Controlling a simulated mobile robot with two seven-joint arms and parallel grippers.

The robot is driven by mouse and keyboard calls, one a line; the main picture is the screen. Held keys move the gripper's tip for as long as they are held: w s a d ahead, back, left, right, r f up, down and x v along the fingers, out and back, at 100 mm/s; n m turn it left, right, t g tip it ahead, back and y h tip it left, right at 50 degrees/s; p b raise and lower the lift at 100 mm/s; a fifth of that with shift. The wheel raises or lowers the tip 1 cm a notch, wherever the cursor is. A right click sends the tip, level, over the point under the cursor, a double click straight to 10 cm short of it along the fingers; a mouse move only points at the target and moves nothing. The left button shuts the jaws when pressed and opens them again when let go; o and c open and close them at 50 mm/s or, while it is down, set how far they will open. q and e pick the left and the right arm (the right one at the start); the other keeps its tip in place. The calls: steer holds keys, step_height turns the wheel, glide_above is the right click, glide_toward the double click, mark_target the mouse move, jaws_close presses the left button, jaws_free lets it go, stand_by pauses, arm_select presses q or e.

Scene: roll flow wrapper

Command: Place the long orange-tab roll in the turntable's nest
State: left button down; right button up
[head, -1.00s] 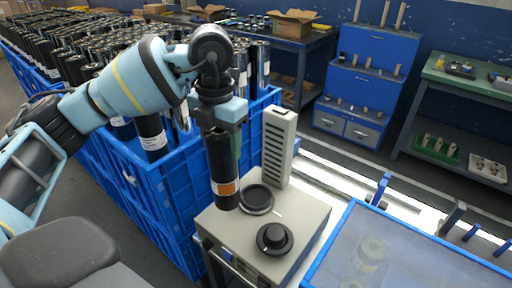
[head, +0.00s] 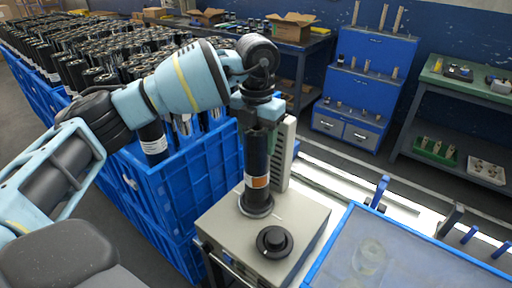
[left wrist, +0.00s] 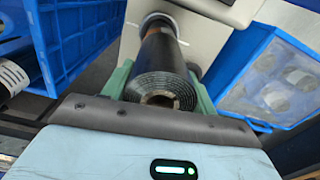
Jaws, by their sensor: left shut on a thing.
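The long black roll with the orange tab (head: 257,170) stands upright over the turntable's nest (head: 256,208) on the grey machine. Its lower end meets or is just above the dark ring; I cannot tell whether it is seated. My left gripper (head: 259,118) is shut on the roll's upper part. In the left wrist view the roll (left wrist: 160,75) points away from me between the green fingers (left wrist: 160,98), its wound end nearest. The light ring at its far end (left wrist: 158,20) surrounds it. My right gripper is not in view.
A black knob (head: 274,240) sits on the grey machine top (head: 310,222) in front of the nest. A slotted grey tower (head: 285,150) stands just behind the roll. Blue crates (head: 190,185) of rolls are left; a blue-framed clear cover (head: 400,250) is right.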

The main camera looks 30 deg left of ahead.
arm_select(q)
steer(key=shift+a+f, duration=0.1)
steer(key=shift+f, duration=1.3)
steer(key=shift+c, duration=2.2)
jaws_free()
steer(key=shift+s, duration=0.1)
step_height(320, 180, up, 12)
steer(key=shift+r, duration=0.1)
